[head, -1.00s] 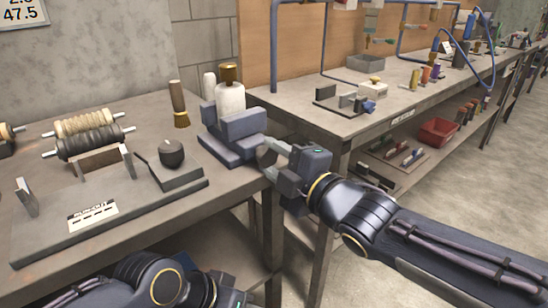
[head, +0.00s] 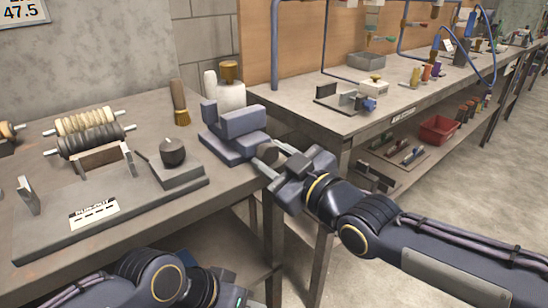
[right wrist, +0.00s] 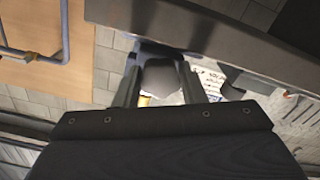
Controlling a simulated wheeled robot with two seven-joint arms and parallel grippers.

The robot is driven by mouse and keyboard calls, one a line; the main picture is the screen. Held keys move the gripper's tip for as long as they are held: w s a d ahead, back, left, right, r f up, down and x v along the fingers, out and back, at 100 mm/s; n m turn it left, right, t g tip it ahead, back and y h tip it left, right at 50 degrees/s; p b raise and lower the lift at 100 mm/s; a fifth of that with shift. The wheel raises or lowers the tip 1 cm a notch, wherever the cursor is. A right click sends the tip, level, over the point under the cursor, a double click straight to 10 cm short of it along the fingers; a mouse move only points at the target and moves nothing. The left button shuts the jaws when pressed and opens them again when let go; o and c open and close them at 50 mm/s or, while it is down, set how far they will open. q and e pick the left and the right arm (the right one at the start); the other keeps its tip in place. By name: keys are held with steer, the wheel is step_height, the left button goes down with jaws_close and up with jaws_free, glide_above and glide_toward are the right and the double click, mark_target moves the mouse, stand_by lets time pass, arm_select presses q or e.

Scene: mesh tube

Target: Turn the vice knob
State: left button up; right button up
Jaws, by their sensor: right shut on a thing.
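The blue-grey vice (head: 233,132) sits at the right edge of the near bench. Its grey knob (head: 268,152) faces right, toward my right gripper (head: 274,160). My right gripper is shut on the knob, its fingers on either side of it. In the right wrist view the knob (right wrist: 160,78) shows between the two fingers, and part of the vice is behind it. The gripper looks rolled about its own axis. My left gripper (head: 228,292) shows only in part at the bottom edge, and its fingers are out of sight.
A white bottle with a brass cap (head: 230,88) and a brush (head: 179,103) stand behind the vice. A fixture with dark rollers (head: 90,140) lies on the left of the bench (head: 60,268). A second bench (head: 345,125) stands at the right.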

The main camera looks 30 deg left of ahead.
steer(key=m, duration=0.4)
steer(key=shift+f, duration=0.1)
steer(key=m+b, duration=0.1)
steer(key=m, duration=0.2)
steer(key=m+b, duration=0.1)
steer(key=m, duration=0.3)
steer(key=shift+s+m, duration=0.1)
steer(key=shift+m, duration=0.3)
steer(key=shift+m+b, duration=0.5)
steer(key=shift+m, duration=1)
steer(key=o, duration=1)
